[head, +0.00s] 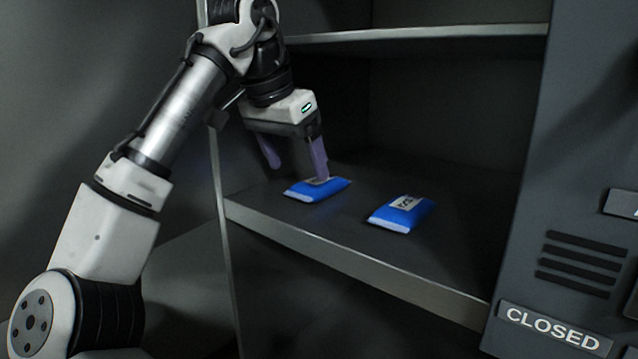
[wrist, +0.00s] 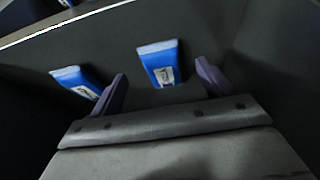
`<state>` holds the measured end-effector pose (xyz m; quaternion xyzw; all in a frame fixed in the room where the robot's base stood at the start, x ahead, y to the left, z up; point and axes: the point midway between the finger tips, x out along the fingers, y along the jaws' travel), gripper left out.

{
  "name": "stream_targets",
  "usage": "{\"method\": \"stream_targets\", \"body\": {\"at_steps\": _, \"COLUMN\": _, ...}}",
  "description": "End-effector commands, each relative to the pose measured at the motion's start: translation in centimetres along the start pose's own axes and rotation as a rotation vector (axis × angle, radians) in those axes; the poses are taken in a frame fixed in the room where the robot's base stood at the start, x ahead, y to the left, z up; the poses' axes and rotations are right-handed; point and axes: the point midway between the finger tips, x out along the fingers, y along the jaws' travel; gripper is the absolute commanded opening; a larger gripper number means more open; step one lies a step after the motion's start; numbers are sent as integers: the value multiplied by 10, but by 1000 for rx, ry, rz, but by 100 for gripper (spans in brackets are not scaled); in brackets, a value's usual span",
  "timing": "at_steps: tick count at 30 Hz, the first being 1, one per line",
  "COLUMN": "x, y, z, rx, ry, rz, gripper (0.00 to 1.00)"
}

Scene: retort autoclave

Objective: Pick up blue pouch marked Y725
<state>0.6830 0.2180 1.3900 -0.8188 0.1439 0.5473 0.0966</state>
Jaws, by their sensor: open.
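Two blue pouches with white labels lie flat and apart on the shelf. The left pouch (head: 307,192) is partly covered by my gripper's right finger in the head view. The right pouch (head: 402,215) lies nearer the front right. The label prints are too small to read surely, so I cannot tell which is Y725. My gripper (head: 296,166) is open and empty, pointing down behind and above the left pouch. In the wrist view one pouch (wrist: 158,60) shows ahead between the fingers (wrist: 161,73), and the other pouch (wrist: 80,78) shows outside the left finger.
The shelf (head: 360,262) has a pale front edge, and another shelf (head: 420,38) runs above it. A grey panel with a CLOSED sign (head: 552,327) stands at the right. The shelf around the pouches is clear.

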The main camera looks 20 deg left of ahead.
Motion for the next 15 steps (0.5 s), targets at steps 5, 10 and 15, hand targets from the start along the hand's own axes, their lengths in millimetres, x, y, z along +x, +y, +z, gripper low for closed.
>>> {"method": "stream_targets", "body": {"at_steps": 5, "x": 21, "y": 0, "z": 0, "rx": 0, "ry": -1, "rz": 4, "gripper": 80}}
{"method": "stream_targets", "body": {"at_steps": 10, "x": 41, "y": 0, "z": 0, "rx": 1, "ry": -1, "rz": 4, "gripper": 80}}
{"method": "stream_targets", "body": {"at_steps": 15, "x": 49, "y": 0, "z": 0, "rx": 0, "ry": 0, "rz": 1, "gripper": 80}}
